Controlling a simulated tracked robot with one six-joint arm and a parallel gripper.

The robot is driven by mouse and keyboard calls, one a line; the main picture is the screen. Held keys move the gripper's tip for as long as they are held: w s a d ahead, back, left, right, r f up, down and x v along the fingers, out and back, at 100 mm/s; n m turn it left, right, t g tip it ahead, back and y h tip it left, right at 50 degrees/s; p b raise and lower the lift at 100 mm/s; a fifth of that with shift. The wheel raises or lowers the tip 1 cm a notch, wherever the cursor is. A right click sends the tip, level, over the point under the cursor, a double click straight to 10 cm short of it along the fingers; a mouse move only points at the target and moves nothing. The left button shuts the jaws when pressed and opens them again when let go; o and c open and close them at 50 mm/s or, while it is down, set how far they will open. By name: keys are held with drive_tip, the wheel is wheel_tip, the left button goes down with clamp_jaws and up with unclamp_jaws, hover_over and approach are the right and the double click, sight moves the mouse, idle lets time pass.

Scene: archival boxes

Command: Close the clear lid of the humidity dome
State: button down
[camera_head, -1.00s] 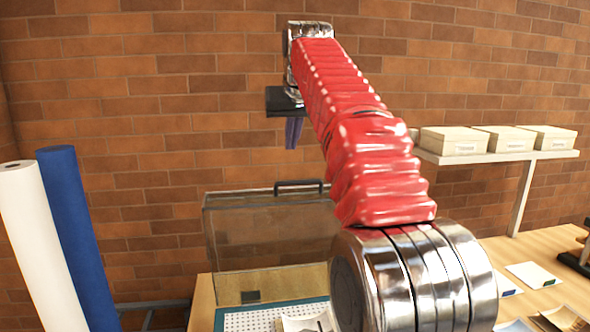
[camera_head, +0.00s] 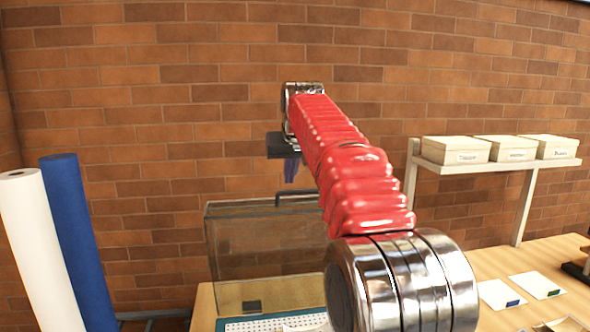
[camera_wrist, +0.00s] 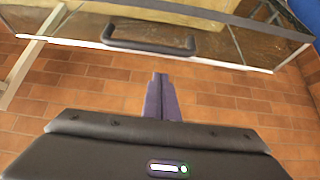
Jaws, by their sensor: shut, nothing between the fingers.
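The clear lid (camera_head: 235,243) of the humidity dome stands raised, its dark handle (camera_head: 285,197) along the top edge. In the wrist view the lid (camera_wrist: 225,48) crosses the top of the picture, with the handle (camera_wrist: 150,40) left of middle. My gripper (camera_head: 291,177) hangs just above the handle in the head view. In the wrist view my gripper (camera_wrist: 160,78) has its purple fingers together and empty, with a gap of brick between their tips and the handle. The perforated white base (camera_head: 262,325) shows at the bottom edge, partly cut off. My arm hides the lid's right side.
Blue (camera_head: 82,240) and white (camera_head: 38,250) rolls stand at left. A brick wall (camera_head: 200,100) rises behind. A shelf (camera_head: 490,166) with three boxes is at right. Cards (camera_head: 537,285) lie on the wooden table (camera_head: 455,252).

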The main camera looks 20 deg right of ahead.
drive_tip(key=shift+s+a+f, duration=0.15)
drive_tip(key=shift+s+f, duration=0.15)
drive_tip(key=shift+s, duration=0.5)
drive_tip(key=shift+s+a+f, duration=0.15)
drive_tip(key=shift+s+f, duration=0.1)
drive_tip(key=shift+s, duration=0.5)
